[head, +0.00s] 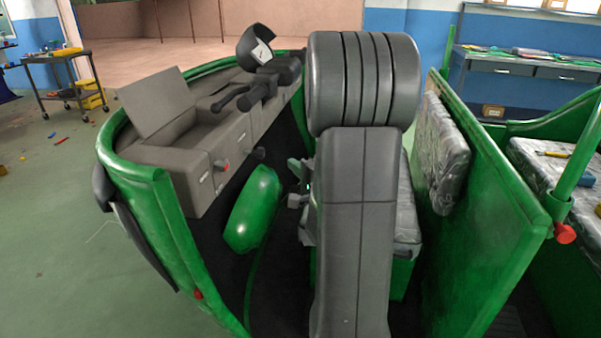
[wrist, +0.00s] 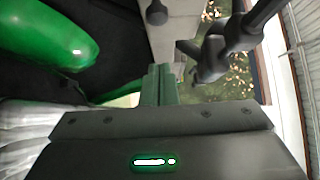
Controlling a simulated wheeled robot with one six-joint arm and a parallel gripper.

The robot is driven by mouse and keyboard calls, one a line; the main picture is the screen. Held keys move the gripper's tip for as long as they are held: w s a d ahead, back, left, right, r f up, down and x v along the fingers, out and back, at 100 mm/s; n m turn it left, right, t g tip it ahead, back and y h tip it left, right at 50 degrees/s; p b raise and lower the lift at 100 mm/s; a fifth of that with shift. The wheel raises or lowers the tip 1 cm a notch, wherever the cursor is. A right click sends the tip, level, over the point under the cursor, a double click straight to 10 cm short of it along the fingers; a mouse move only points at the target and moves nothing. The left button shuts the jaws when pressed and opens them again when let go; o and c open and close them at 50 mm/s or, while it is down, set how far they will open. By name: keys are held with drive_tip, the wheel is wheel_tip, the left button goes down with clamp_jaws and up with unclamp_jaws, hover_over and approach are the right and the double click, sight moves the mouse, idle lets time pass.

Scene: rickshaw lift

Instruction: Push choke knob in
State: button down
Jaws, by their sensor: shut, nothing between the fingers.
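Two knobs stick out from the grey dashboard (head: 200,188): a red one (head: 221,166) and, to its right, a dark one (head: 259,153). I cannot tell from the frames which is the choke knob. A dark round knob (wrist: 156,13) also shows at the top of the wrist view, ahead of my fingers and apart from them. My gripper (wrist: 159,70) is shut and empty, its fingers together. In the head view my gripper (head: 298,183) is partly hidden behind my arm, to the right of the knobs and apart from them.
The handlebar (head: 262,85) stands above the dashboard. A green rounded body part (head: 252,208) lies below the knobs and also shows in the wrist view (wrist: 50,35). A plastic-wrapped seat (head: 405,210) is behind my arm. A green partition (head: 480,210) stands at the right.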

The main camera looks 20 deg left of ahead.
sight(261, 156)
drive_tip(key=w+a, duration=0.3)
drive_tip(key=a, duration=0.4)
drive_tip(key=shift+a, duration=0.3)
drive_tip(key=a+b, duration=0.1)
drive_tip(key=a, duration=0.2)
drive_tip(key=shift+s+a, duration=0.1)
idle(0.4)
